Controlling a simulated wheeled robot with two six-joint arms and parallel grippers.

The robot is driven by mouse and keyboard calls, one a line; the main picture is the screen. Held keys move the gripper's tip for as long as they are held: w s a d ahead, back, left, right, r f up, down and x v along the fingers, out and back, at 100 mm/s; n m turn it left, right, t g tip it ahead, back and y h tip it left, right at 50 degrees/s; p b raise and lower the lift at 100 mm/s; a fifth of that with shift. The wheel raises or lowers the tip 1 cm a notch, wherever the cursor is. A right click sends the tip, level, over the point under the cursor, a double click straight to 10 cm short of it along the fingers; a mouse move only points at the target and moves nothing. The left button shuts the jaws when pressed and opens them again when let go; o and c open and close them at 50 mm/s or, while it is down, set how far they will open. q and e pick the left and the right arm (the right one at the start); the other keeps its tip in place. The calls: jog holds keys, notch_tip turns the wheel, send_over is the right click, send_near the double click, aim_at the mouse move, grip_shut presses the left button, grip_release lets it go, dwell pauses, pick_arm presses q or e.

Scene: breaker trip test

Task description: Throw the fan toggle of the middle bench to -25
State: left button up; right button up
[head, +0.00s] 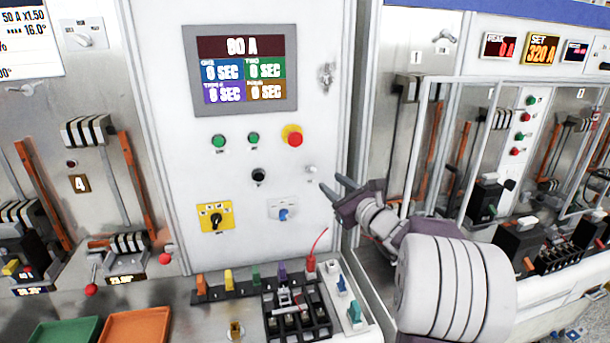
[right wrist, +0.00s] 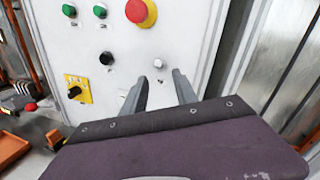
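The middle bench's white panel (head: 165,120) faces me. A small silver toggle (head: 311,170) sits at its right, below the red emergency button; I take it for the fan toggle, but its label is too small to read. In the right wrist view the toggle (right wrist: 158,64) shows ahead, between the lines of the two fingers. My right gripper (head: 332,184) is open and empty, just right of and below the toggle, apart from it. It also shows in the right wrist view (right wrist: 158,80). The toggle's exact angle is unclear. My left gripper is not in view.
The red button (head: 294,138), black knob (head: 259,176), blue switch (head: 283,213) and yellow rotary switch (head: 215,217) are close by. A red lead (head: 318,243) stands below. Coloured terminals and a breaker (head: 297,315) occupy the bench top. A framed bench stands right.

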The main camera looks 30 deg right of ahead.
aim_at(315, 170)
jog(key=w+p, duration=0.3)
jog(key=w, duration=0.5)
jog(key=shift+w+a, duration=0.1)
jog(key=shift+w+p, duration=0.35)
jog(key=shift+w, duration=0.15)
grip_shut()
